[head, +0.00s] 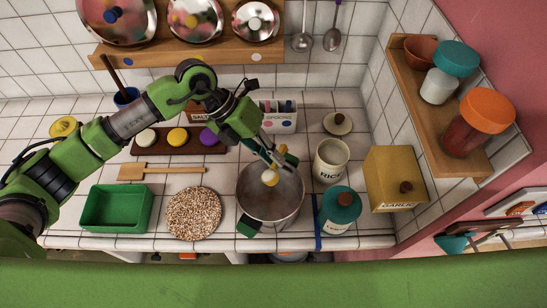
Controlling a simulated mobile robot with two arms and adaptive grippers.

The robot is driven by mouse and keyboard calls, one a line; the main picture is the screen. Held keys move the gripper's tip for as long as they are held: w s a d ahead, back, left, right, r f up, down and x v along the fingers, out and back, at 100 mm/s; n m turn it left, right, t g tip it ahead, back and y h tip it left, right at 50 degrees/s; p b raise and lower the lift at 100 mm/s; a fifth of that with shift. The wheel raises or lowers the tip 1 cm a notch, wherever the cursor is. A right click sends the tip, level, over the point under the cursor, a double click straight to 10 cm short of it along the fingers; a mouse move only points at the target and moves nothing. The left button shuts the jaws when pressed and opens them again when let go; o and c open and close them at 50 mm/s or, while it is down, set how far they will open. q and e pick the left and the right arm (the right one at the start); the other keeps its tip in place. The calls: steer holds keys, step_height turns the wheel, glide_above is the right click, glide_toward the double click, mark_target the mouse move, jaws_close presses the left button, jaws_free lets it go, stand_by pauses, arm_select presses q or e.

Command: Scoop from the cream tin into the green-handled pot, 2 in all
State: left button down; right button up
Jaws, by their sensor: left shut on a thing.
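The green-handled pot (252,209) is a grey metal pot standing open on the tiled counter, its green handle (247,226) pointing toward the front left. The cream tin (331,172), labelled RICE, stands open just right of the pot. My left gripper (277,160) is shut on a small yellow scoop (270,178) and holds it over the pot's opening. The scoop's bowl looks pale yellow; I cannot tell whether anything is in it. The pot's floor looks bare grey where it shows. My right gripper is not in view.
A round lid (338,124) lies behind the tin. A speckled round mat (194,214), green tray (116,208) and wooden spatula (160,171) lie left. A shelf (432,110) overhangs the right.

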arm_select(q)
step_height(320, 180, down, 2)
steer(key=g+h+b, duration=0.1)
steer(key=h+b, duration=0.2)
steer(key=b, duration=0.3)
steer(key=g+h+b, duration=0.1)
steer(key=h+b, duration=0.2)
steer(key=b, duration=0.2)
steer(key=g+h+b, duration=0.1)
steer(key=h+b, duration=0.3)
steer(key=b, duration=0.2)
steer(key=shift+w+a+n+g+b, duration=0.15)
steer(key=shift+n+g+b, duration=0.15)
steer(key=shift+g+b, duration=0.1)
stand_by(1.0)
